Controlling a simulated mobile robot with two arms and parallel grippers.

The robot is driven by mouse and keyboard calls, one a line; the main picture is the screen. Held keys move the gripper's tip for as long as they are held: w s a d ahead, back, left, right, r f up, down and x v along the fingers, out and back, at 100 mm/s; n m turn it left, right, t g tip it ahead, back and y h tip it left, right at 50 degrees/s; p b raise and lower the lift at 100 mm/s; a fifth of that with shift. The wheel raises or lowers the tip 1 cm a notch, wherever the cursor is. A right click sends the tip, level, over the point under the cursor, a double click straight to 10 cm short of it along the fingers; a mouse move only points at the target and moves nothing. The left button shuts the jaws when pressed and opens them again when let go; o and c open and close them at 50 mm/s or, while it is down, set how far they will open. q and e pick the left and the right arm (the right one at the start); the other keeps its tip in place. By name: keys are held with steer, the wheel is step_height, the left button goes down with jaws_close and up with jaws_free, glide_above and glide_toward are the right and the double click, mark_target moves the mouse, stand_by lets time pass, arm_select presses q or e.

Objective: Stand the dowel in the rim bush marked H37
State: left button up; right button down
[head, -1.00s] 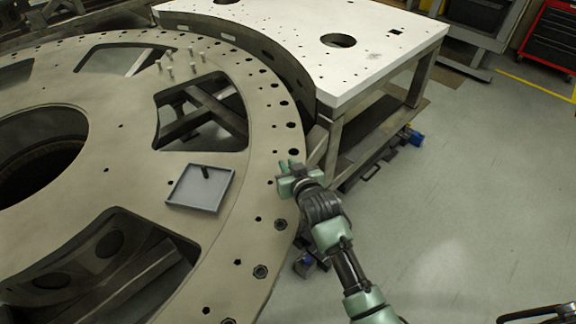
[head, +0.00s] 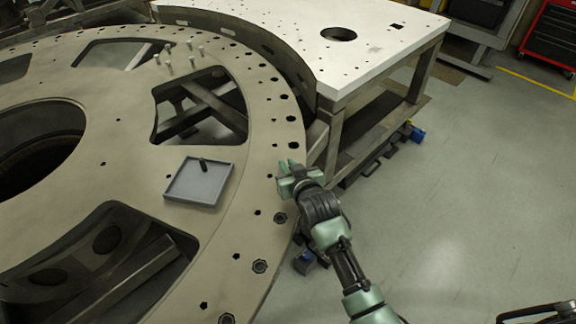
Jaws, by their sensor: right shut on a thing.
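My right gripper (head: 288,176) is over the outer rim of the large turret plate (head: 130,135), near its right edge. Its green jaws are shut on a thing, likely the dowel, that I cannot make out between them. Dark bushes sit along the rim below the gripper, among them a near bush (head: 281,218) and a lower bush (head: 260,266). No H37 mark can be read. A short dark peg (head: 203,163) stands in a shallow grey tray (head: 183,202) on the plate. My left gripper is not in view.
Several pale pins (head: 193,62) stand on the plate at the back. The plate has large cut-out windows and many rim holes. A white-topped steel table (head: 385,50) stands close to the rim at upper right. Floor on the right is open.

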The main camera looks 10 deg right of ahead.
steer(key=shift+f, duration=0.15)
steer(key=c, duration=1.3)
jaws_free()
steer(key=shift+s, duration=0.1)
steer(key=shift+c, duration=0.2)
steer(key=shift+f, duration=0.1)
steer(key=shift+s, duration=0.25)
steer(key=v, duration=0.7)
steer(key=shift+s+d+r, duration=0.1)
steer(key=shift+d+r, duration=0.1)
steer(key=shift+r, duration=0.15)
